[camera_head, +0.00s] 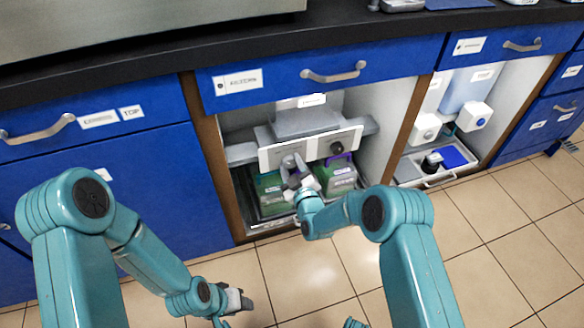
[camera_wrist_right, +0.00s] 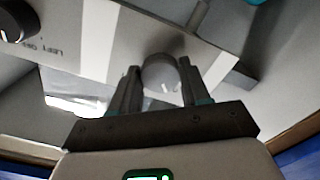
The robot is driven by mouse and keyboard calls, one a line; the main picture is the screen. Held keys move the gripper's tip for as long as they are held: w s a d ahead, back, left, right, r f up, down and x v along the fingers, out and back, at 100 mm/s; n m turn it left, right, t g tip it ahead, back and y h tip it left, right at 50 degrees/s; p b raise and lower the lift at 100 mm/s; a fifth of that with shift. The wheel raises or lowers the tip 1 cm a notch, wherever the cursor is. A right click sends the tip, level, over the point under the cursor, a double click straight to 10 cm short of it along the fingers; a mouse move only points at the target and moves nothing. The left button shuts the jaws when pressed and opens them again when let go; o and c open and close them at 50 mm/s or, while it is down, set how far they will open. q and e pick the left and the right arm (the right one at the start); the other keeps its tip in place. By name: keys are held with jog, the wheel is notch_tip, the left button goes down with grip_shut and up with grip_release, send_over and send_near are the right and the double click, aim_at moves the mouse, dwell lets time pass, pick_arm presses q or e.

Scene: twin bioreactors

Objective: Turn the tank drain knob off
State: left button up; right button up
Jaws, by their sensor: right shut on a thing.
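A white panel (camera_head: 315,149) with two knobs is set inside the open cabinet bay. My right gripper (camera_head: 293,165) reaches its left part and covers the knob there in the head view. In the right wrist view, my right gripper (camera_wrist_right: 158,88) has one finger on each side of a round grey knob (camera_wrist_right: 160,73) with a pale mark and is shut on it. The other, dark knob (camera_head: 336,147) sits free on the right of the panel; it also shows at the upper left of the wrist view (camera_wrist_right: 14,20). My left gripper (camera_head: 235,302) hangs low over the floor; its jaws are unclear.
Two green containers stand in the bay under the panel, the left one (camera_head: 268,191) partly behind my right gripper. Wooden frame edges (camera_head: 212,160) and a blue drawer (camera_head: 330,72) bound the bay. The tiled floor (camera_head: 470,240) at right is clear.

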pick_arm(q)
jog(key=shift+w+f, duration=0.1)
dwell(0.3)
pick_arm(e)
jog(key=o, duration=1.1)
jog(key=shift+c, duration=0.2)
pick_arm(q)
jog(key=shift+g, duration=0.4)
jog(key=r+p, duration=0.1)
jog(key=s+r+p, duration=0.1)
jog(key=r+p, duration=0.1)
jog(key=s+r+p, duration=0.1)
jog(key=r+p, duration=0.1)
jog(key=shift+s+d, duration=0.25)
jog(key=shift+d, duration=0.15)
pick_arm(e)
jog(key=v, duration=1.6)
jog(key=shift+s+d, duration=0.1)
jog(key=shift+s, duration=0.05)
